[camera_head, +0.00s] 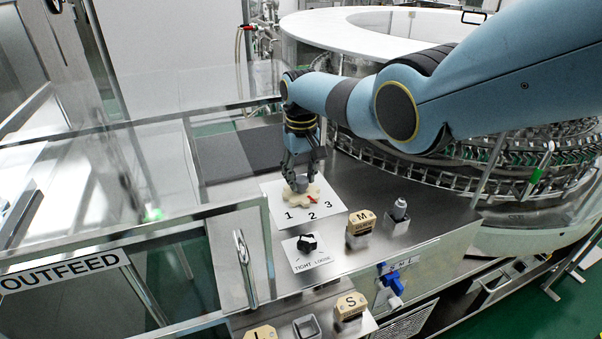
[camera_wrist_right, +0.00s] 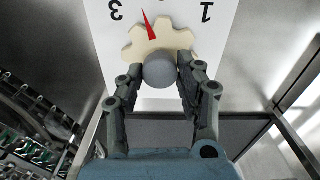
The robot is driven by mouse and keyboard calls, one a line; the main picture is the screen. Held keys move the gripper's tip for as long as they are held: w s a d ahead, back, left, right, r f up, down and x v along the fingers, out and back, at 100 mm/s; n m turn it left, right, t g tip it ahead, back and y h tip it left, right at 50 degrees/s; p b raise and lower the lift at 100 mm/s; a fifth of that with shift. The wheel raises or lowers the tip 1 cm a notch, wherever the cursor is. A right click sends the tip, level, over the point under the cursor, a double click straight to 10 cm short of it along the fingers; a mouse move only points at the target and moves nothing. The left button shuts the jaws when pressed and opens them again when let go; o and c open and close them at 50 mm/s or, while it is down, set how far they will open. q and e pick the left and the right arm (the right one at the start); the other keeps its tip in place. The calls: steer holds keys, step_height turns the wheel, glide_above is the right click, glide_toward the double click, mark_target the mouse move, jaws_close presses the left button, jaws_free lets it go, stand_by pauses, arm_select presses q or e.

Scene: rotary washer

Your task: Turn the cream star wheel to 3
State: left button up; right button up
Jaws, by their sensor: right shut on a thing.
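The cream star wheel (camera_head: 297,200) lies on a white plate (camera_head: 337,208) marked 1, 2 and 3. In the right wrist view the wheel (camera_wrist_right: 136,51) has a red pointer (camera_wrist_right: 150,27) aimed between 2 and 3. A round grey knob (camera_wrist_right: 160,70) stands at the wheel's middle. My right gripper (camera_head: 299,180) reaches down from above and is shut on the grey knob, with one finger on each side. In the right wrist view its fingertips (camera_wrist_right: 161,80) flank the knob. My left gripper is not in view.
A black tight/loose knob (camera_head: 307,243) sits in front of the plate. Cream blocks marked M (camera_head: 361,222) and S (camera_head: 350,305) and a grey peg (camera_head: 400,208) stand nearby. A clear guard with an OUTFEED sign (camera_head: 62,270) is at left.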

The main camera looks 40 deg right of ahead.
mark_target(301, 178)
steer(key=n, duration=0.5)
stand_by(0.5)
steer(key=o, duration=1.1)
steer(key=shift+o, duration=0.2)
step_height(301, 178, up, 12)
stand_by(0.3)
